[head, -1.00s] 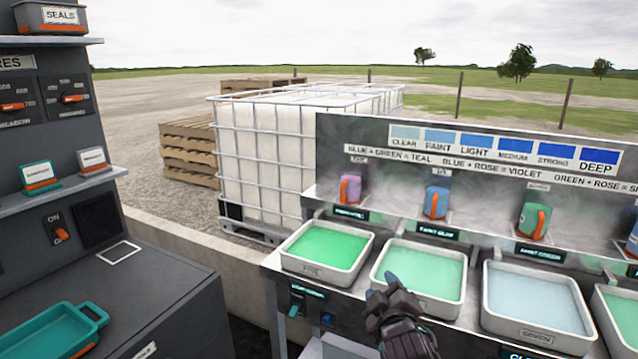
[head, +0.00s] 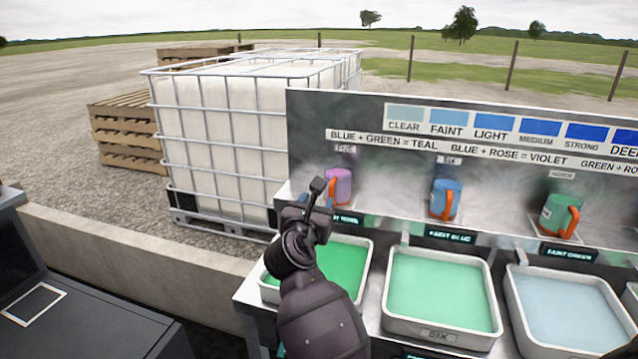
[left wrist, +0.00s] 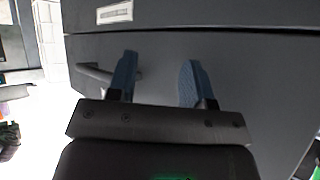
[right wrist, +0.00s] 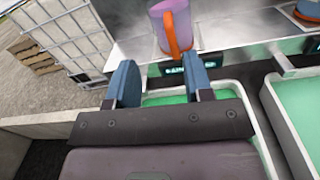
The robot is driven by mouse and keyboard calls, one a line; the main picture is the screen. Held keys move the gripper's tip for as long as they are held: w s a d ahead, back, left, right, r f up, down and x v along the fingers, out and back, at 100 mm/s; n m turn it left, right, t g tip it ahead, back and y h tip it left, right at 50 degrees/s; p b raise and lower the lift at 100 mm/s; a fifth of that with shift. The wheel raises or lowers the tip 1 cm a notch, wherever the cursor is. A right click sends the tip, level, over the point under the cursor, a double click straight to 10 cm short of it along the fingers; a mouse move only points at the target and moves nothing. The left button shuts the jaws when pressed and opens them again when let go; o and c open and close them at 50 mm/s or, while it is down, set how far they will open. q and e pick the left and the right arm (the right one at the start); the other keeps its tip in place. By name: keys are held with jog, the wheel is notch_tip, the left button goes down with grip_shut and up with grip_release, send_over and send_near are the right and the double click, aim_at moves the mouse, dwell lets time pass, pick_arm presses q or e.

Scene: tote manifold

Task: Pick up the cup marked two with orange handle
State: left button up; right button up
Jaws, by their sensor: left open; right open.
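Three cups with orange handles stand on the steel shelf in the head view: a violet cup (head: 338,184), a blue cup (head: 446,200) and a green cup (head: 560,214). Plates above them seem to read five, six and seven; I cannot read a "two" on any cup. My right gripper (head: 316,195) is open and empty, just left of and in front of the violet cup. In the right wrist view the violet cup (right wrist: 171,28) stands upright beyond the open fingers (right wrist: 160,80), apart from them. My left gripper (left wrist: 158,76) is open and empty over a dark grey surface.
Trays of liquid stand below the shelf: a green one (head: 369,262) partly behind my right arm, a paler green one (head: 388,318) and a pale blue one (head: 520,305). A backboard (head: 310,120) rises behind the cups. A caged white tank (head: 215,130) stands left.

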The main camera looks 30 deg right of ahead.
aim_at(332, 181)
jog(key=d+n, duration=0.1)
jog(key=w+d+n, duration=0.2)
jog(key=d, duration=0.1)
jog(key=shift+w+g+b, duration=0.15)
jog(key=shift+g+b, duration=0.15)
jog(key=shift+b, duration=0.1)
jog(key=shift+w+d, duration=0.35)
jog(key=shift+d, duration=0.1)
jog(key=b+x, duration=0.1)
jog(key=x, duration=0.3)
jog(key=shift+w, duration=0.2)
jog(key=shift+w+d, duration=0.1)
jog(key=shift+d, duration=0.15)
pick_arm(q)
jog(key=shift+s+d+f, duration=0.1)
jog(key=shift+s+f, duration=0.1)
jog(key=shift+f, duration=0.55)
pick_arm(e)
jog(key=shift+r, duration=0.1)
